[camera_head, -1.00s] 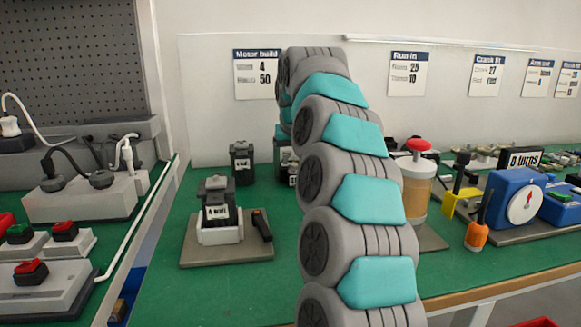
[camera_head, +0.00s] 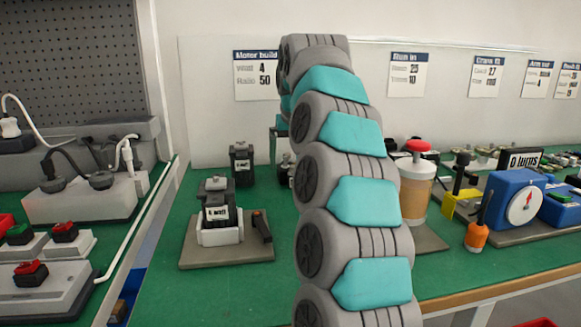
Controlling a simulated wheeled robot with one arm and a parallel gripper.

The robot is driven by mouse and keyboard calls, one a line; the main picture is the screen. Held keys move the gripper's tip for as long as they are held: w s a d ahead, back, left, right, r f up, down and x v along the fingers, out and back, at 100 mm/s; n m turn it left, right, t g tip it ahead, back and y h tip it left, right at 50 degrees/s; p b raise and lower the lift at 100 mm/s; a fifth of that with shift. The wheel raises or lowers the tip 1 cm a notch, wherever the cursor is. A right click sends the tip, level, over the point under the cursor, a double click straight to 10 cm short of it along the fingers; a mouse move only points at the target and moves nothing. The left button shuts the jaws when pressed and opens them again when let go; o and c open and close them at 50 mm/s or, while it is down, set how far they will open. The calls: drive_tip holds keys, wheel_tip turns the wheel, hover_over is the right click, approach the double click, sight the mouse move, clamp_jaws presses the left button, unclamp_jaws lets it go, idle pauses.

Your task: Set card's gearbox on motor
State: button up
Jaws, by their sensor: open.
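The card (camera_head: 258,75) on the back wall is headed "Motor build" and reads 4 and 50. A black motor (camera_head: 216,205) with a white label stands upright in a white holder (camera_head: 220,236) on a grey base plate. A black labelled block (camera_head: 241,165), which looks like a gearbox, stands behind it on the green bench. Another small part (camera_head: 287,168) shows beside my arm, mostly hidden, and I cannot tell what it is. My grey and teal arm rises through the middle and bends away at the top. My gripper is hidden behind it.
A lever with an orange tip (camera_head: 261,226) is beside the holder. Switch boxes (camera_head: 45,280) are at left. Green bench in front of the base plate is clear.

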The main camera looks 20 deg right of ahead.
drive_tip(key=p+v, duration=0.1)
drive_tip(key=v, duration=0.6)
drive_tip(key=shift+r+p, duration=0.25)
drive_tip(key=shift+p, duration=0.05)
drive_tip(key=shift+p+v, duration=0.55)
drive_tip(key=shift+v, duration=0.25)
